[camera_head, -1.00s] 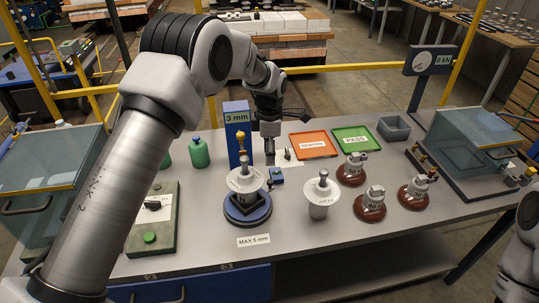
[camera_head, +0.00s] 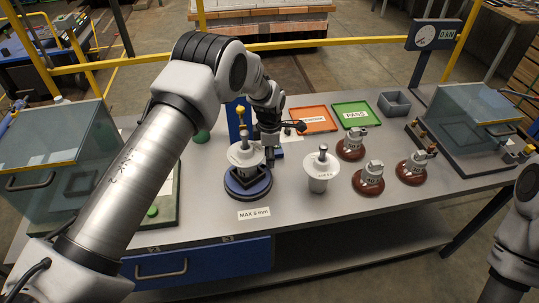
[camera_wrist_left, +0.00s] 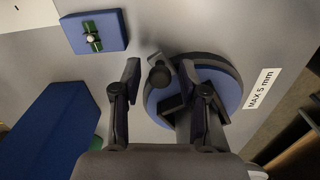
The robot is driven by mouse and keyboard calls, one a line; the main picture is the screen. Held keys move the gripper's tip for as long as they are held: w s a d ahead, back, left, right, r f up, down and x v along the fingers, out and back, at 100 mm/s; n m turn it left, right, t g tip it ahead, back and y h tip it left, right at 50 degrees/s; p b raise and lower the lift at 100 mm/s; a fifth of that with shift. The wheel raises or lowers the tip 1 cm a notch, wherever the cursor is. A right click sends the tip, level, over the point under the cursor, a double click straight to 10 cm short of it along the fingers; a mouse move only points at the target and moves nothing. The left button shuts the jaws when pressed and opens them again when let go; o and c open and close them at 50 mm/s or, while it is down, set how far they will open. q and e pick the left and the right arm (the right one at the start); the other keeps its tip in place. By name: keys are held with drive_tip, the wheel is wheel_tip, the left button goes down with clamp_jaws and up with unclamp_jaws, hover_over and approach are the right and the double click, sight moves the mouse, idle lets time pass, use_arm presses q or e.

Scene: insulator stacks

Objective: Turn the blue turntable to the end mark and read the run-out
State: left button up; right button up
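My left gripper (camera_head: 268,157) is low at the turntable's right rear side. In the left wrist view its fingers (camera_wrist_left: 168,78) are apart, with the knob between them; contact cannot be told. The blue post (camera_head: 237,112) behind is mostly covered by my arm, and its reading is hidden. I see no end mark. My right gripper is outside the views.
A second white insulator (camera_head: 318,170) stands right of the turntable, with several brown-based pieces (camera_head: 369,181) beyond. Orange (camera_head: 313,119) and green PASS (camera_head: 356,114) trays lie behind. A "MAX 5 mm" label (camera_head: 254,213) lies in front. A small blue block (camera_wrist_left: 97,31) is near the gripper.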

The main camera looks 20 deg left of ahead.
use_arm(q)
clamp_jaws()
drive_tip(key=shift+w+a+f+n+b, duration=0.15)
drive_tip(key=shift+a+n+b, duration=0.15)
drive_tip(key=shift+a+n, duration=0.25)
drive_tip(key=shift+w+a+n, duration=0.15)
drive_tip(key=shift+a+n, duration=0.35)
drive_tip(key=shift+n, duration=0.45)
drive_tip(key=shift+o, duration=1.7)
unclamp_jaws()
drive_tip(key=shift+r, duration=0.25)
wheel_tip(320, 180, up, 12)
drive_tip(key=shift+f, duration=0.15)
